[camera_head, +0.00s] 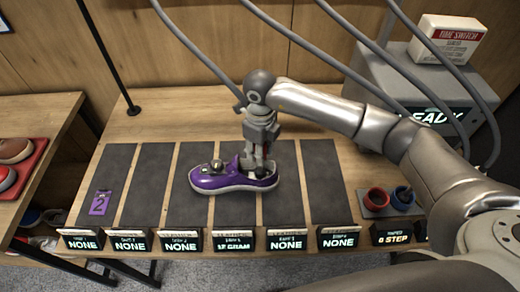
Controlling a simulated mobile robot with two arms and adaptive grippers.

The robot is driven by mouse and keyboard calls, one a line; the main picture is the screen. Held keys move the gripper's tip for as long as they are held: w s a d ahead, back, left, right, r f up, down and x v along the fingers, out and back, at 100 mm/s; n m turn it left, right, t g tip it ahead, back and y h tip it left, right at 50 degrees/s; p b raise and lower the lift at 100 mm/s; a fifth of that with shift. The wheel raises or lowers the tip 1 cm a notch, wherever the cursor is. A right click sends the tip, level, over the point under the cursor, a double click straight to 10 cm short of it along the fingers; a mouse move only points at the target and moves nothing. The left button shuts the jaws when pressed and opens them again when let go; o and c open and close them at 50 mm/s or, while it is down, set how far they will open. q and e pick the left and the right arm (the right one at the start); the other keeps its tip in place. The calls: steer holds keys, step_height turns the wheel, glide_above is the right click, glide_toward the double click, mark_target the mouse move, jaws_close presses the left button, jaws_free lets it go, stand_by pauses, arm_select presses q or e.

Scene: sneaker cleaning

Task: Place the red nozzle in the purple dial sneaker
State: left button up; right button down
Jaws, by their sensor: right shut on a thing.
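The purple dial sneaker (232,184) lies across the middle dark strips of the table, toe to the left, with a round dial (217,164) on top. My right gripper (262,165) is above the heel end at the shoe's opening, pointing down. It is shut on the red nozzle, of which only a little red shows between the fingers. I cannot tell how far its tip is inside the shoe. A red ring holder (375,199) at the right looks empty. My left gripper is out of view.
A blue ring holder (402,197) sits beside the red one. Several label displays (180,242) line the front edge. A purple tag (101,203) marked 2 lies at left. A grey machine (380,75) stands at back right. Grey hoses cross overhead.

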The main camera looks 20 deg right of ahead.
steer(key=shift+f, duration=0.55)
steer(key=shift+f, duration=0.15)
steer(key=c, duration=1.1)
jaws_free()
